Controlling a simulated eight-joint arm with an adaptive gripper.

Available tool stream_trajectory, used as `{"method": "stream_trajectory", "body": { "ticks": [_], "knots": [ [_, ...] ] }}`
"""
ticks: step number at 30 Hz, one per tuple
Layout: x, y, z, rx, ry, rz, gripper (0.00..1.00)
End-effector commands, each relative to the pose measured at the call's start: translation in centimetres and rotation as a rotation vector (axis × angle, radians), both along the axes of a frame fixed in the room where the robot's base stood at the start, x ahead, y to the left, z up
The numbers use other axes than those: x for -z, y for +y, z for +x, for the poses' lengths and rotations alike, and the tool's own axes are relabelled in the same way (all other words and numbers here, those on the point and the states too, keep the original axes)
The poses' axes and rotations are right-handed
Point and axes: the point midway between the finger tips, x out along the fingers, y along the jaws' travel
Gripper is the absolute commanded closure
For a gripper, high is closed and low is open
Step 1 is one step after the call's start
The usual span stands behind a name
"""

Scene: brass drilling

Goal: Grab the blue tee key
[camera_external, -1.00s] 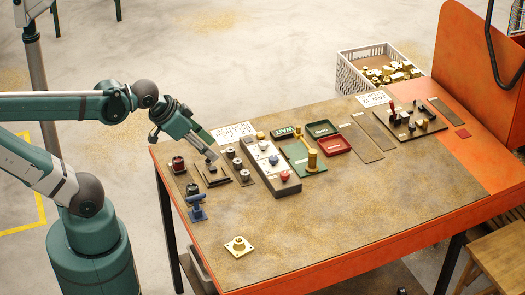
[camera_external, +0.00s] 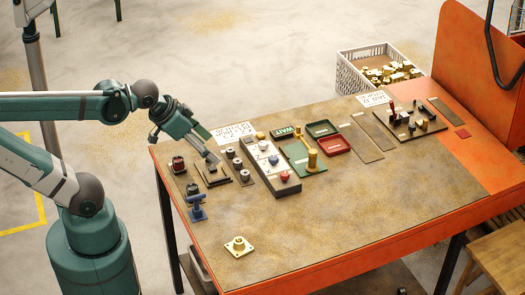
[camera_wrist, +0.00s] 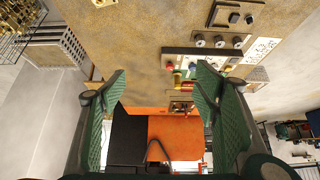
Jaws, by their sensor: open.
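The blue tee key (camera_external: 197,208) stands at the near left of the table, close to the left edge, with its crossbar on top. My gripper (camera_external: 208,145) hangs above the back left of the table, above and behind the key and clear of it. In the wrist view my gripper (camera_wrist: 160,92) has its two green-padded fingers wide apart with nothing between them. I cannot make out the tee key in the wrist view.
A panel with coloured buttons (camera_external: 270,180) and a green plate with a brass post (camera_external: 312,160) lie to the right. A brass flange (camera_external: 238,246) sits in front. The table's front middle is clear.

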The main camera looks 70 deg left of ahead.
Motion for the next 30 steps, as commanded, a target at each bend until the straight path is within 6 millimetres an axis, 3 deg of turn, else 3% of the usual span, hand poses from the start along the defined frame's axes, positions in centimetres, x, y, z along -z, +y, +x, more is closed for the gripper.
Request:
{"method": "stream_trajectory", "body": {
  "ticks": [8, 14, 30],
  "knots": [
    [0.3, 0.2, 0.0, 0.018, 0.013, 0.013, 0.39],
    [1.7, 0.9, 0.0, 0.103, 0.068, 0.062, 0.39],
    [7.9, 3.5, -0.8, 0.617, 0.280, 0.201, 0.39]
  ]
}}
